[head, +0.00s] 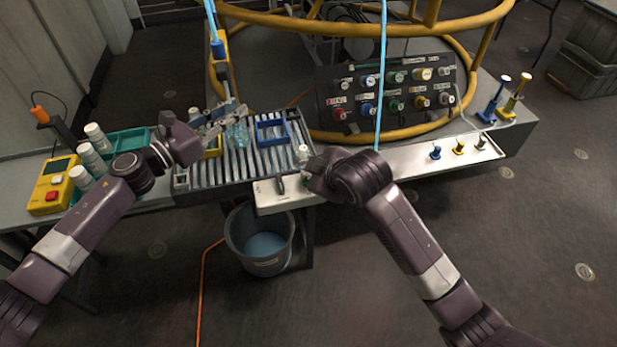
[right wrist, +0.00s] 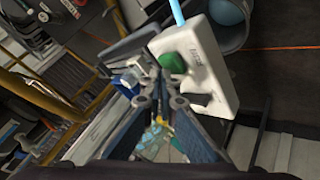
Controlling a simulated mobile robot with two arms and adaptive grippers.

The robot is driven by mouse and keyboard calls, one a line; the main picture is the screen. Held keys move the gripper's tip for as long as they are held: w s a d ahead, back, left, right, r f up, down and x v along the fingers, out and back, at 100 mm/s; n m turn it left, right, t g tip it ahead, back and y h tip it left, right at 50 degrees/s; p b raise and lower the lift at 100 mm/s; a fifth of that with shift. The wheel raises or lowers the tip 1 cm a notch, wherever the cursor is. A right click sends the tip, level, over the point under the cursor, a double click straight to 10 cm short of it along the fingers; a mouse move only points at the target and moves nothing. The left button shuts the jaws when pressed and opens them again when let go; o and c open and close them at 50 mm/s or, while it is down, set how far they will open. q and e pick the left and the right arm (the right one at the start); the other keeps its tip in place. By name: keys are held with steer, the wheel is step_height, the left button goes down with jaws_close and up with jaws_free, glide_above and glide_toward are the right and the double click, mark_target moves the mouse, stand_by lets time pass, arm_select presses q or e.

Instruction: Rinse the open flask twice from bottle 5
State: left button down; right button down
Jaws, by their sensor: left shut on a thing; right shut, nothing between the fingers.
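A clear, bluish glass vessel (head: 238,134), which looks like the flask, is over the slatted rack. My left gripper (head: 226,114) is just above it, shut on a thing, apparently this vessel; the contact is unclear. My right gripper (head: 310,180) is low over the front of the bench, mostly hidden by its own wrist. In the right wrist view its fingers (right wrist: 160,98) are together with nothing between them. A small white-capped bottle (head: 303,154) stands just beyond it. Several white-capped bottles (head: 95,137) stand at the left. I cannot read bottle numbers.
The slatted rack (head: 182,178) holds a blue frame (head: 272,131). A grey bucket (head: 240,240) stands below on the floor. A yellow box (head: 52,190) with a red button is at far left. A control panel (head: 345,85) and yellow rails stand behind. A light-blue hose (head: 382,60) hangs near my right arm.

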steer(key=shift+f, duration=0.55)
stand_by(1.0)
steer(key=shift+r, duration=0.1)
stand_by(0.5)
steer(key=shift+r, duration=0.85)
steer(key=shift+r, duration=2.5)
step_height(320, 180, up, 6)
